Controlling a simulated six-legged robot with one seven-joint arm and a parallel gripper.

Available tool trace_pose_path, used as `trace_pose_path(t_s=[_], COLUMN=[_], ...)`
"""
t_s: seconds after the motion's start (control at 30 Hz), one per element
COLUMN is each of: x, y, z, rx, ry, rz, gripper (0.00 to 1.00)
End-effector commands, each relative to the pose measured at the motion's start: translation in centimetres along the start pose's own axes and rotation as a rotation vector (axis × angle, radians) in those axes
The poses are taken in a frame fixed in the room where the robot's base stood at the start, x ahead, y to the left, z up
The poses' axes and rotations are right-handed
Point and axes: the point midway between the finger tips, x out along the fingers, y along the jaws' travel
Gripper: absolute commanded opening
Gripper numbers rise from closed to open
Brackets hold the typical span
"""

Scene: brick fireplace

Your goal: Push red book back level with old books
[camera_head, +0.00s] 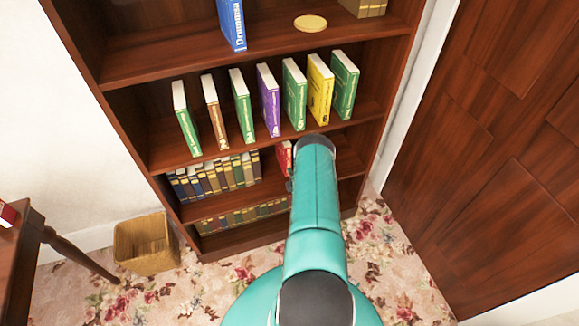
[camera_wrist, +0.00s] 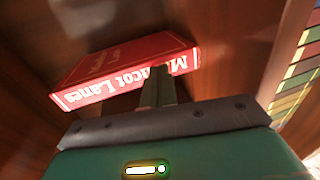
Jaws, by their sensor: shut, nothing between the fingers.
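The red book (camera_head: 284,157) stands to the right of the row of old books (camera_head: 216,176) on the shelf below the coloured books. My arm covers much of it in the head view. In the wrist view the red book (camera_wrist: 125,72) appears upside down, with white lettering on its spine. My gripper (camera_wrist: 160,76) is shut and empty, its fingertips at the lettered spine. I cannot tell whether they touch it. The old books (camera_wrist: 298,70) show at the right edge of the wrist view, apart from the red book. My gripper is hidden in the head view.
Several thin coloured books (camera_head: 268,100) stand on the shelf above. A lower shelf holds more old books (camera_head: 240,216). A waste basket (camera_head: 146,243) and a wooden table (camera_head: 22,240) are at left. A wooden door (camera_head: 490,130) is at right.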

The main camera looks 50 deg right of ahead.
Motion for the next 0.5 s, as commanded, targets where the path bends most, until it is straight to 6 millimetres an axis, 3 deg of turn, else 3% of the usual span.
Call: trace_pose_path(t_s=[0.5], x=[-2.8], y=[-0.7], z=[0.0], rx=[0.001], ry=[-0.001], rz=[-0.001], gripper=[0.00])
